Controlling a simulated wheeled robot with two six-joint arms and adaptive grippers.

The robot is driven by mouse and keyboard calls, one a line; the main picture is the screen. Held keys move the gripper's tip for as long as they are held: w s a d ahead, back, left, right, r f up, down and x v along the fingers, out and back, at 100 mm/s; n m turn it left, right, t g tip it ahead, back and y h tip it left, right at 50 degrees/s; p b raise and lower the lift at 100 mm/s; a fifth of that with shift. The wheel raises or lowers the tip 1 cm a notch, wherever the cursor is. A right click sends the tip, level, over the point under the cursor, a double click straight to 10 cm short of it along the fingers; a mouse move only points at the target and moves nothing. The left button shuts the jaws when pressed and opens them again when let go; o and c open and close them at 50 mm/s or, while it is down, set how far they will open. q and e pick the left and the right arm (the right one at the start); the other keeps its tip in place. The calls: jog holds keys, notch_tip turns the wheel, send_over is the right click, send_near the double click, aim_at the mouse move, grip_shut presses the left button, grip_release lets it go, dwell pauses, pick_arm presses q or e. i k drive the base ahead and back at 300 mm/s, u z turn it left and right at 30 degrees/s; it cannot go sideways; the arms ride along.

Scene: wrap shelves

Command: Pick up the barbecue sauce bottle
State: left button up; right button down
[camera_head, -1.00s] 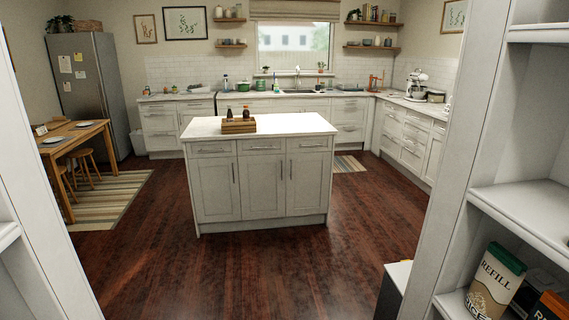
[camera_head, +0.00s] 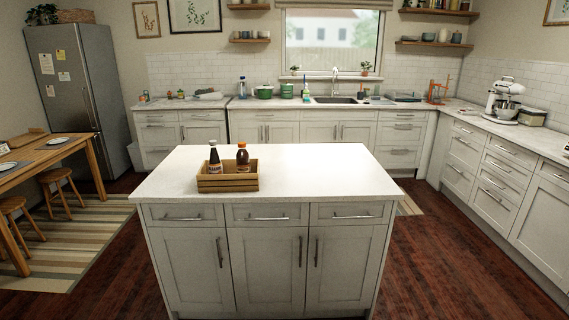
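Two sauce bottles stand upright in a small wooden crate (camera_head: 228,184) on the white kitchen island, toward its left side. The labels are too small to read, so I cannot tell which is the barbecue sauce. The crate's front wall hides their lower parts. Neither of my grippers shows in the head view.
The island top (camera_head: 320,170) is clear right of the crate. Dark wood floor lies around the island. A dining table (camera_head: 55,150) with stools (camera_head: 62,190) stands at the left, a fridge (camera_head: 75,85) behind it. Counters (camera_head: 500,140) line the back and right.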

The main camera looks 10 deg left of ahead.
aim_at(243, 158)
jog(key=i, duration=1.95)
jog(key=z, duration=1.9)
jog(key=i, duration=1.25)
jog(key=u, duration=2.6)
jog(key=i, duration=0.4)
jog(key=u, duration=0.7)
